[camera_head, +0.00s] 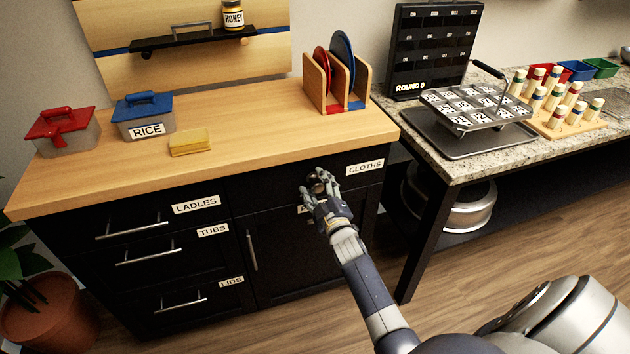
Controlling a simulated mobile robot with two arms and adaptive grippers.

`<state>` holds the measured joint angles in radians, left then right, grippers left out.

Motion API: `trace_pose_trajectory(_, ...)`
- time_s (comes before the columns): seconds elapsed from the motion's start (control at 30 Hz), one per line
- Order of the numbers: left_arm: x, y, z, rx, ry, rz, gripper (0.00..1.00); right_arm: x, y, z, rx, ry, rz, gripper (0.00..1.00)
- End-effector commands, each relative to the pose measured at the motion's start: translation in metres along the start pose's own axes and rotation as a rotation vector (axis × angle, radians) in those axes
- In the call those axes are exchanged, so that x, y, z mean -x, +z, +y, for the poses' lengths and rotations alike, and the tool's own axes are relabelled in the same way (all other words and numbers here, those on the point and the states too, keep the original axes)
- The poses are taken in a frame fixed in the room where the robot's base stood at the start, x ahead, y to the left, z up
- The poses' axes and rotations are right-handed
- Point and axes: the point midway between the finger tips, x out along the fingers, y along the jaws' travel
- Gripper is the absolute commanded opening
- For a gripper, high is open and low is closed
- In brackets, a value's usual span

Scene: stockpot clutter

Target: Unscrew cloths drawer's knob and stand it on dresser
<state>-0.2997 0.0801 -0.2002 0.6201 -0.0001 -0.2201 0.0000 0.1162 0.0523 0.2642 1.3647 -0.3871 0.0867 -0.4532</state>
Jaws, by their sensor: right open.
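The cloths drawer (270,190) is at the top right of the black dresser, with a white CLOTHS label (365,167) on its front. Its round metallic knob (317,187) shows between the fingers of my right gripper (320,182). The gripper is open, with its fingers around or just in front of the knob; I cannot tell whether they touch it. The wooden dresser top (250,127) is above the drawer. My left gripper is not in view.
On the dresser top stand a red-lidded box (66,137), a blue-lidded RICE box (145,120), a yellow sponge (190,142) and a wooden rack (338,82) with plates. The top's front middle is clear. A granite counter (455,165) stands to the right.

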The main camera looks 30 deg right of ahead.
Motion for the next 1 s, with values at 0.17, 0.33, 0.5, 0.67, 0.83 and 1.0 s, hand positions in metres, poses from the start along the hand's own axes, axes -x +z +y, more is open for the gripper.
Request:
trace_pose_trajectory(0.17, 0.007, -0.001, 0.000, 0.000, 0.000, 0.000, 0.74, 0.000, -0.002, 0.001, -0.152, 0.000, 0.000, 0.52)
trace_pose_trajectory(0.33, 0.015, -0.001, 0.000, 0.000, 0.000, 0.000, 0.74, 0.000, -0.002, 0.002, -0.401, 0.000, 0.000, 0.52)
trace_pose_trajectory(0.5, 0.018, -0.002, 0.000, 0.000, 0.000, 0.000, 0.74, 0.000, -0.002, 0.001, -0.535, 0.001, 0.001, 0.52)
trace_pose_trajectory(0.67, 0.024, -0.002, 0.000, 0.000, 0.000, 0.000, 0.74, 0.000, -0.002, 0.001, -0.771, 0.000, 0.001, 0.52)
trace_pose_trajectory(0.83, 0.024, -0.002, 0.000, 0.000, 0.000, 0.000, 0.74, 0.000, -0.001, 0.000, -0.866, 0.001, 0.002, 0.52)
trace_pose_trajectory(1.0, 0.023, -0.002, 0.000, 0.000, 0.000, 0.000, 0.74, 0.000, -0.001, 0.000, -0.862, 0.001, 0.002, 0.45)
